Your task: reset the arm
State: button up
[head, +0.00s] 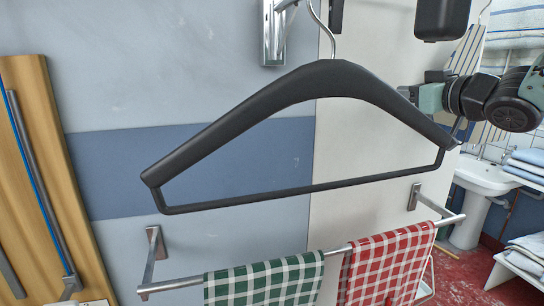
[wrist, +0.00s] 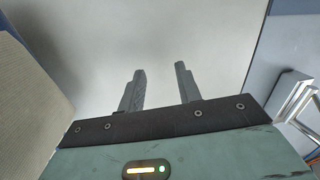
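My gripper shows in the wrist view (wrist: 160,72) with its two grey fingers apart and nothing between them. A plain pale grey surface fills the view beyond the fingers. In the head view my arm enters from the right edge, and my gripper (head: 410,93) is beside the right shoulder of a dark clothes hanger (head: 270,100). The hanger partly hides the fingertips there, and I cannot tell whether they touch it.
The hanger hangs by a metal hook in front of the wall. Below it a metal rail (head: 178,284) carries a green checked towel (head: 265,281) and a red checked towel (head: 390,265). A wooden board (head: 45,170) stands left. A white sink (head: 490,185) and folded linen (head: 527,250) are right.

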jog(key=s+d+f+m+g+h, duration=0.2)
jog(key=s+d+f+m+h, duration=0.15)
jog(key=f, duration=0.45)
jog(key=s+d+f+m+g+h, duration=0.2)
jog(key=s+d+f+g+h, duration=0.15)
jog(key=f, duration=0.55)
jog(key=s+a+f+m+g, duration=0.1)
jog(key=s+a+f+g, duration=0.1)
jog(key=s+f+g, duration=0.85)
jog(key=s+a+f+n+b, duration=0.3)
jog(key=s+a+f+b, duration=0.2)
jog(key=s+a, duration=0.4)
jog(key=s+a+f+n+b, duration=0.4)
jog(key=s+a+f+b, duration=0.1)
jog(key=s+a, duration=0.4)
jog(key=shift+s+f+t+b, duration=0.25)
jog(key=shift+s+t+b, duration=0.05)
jog(key=shift+b, duration=0.25)
jog(key=shift+n, duration=0.25)
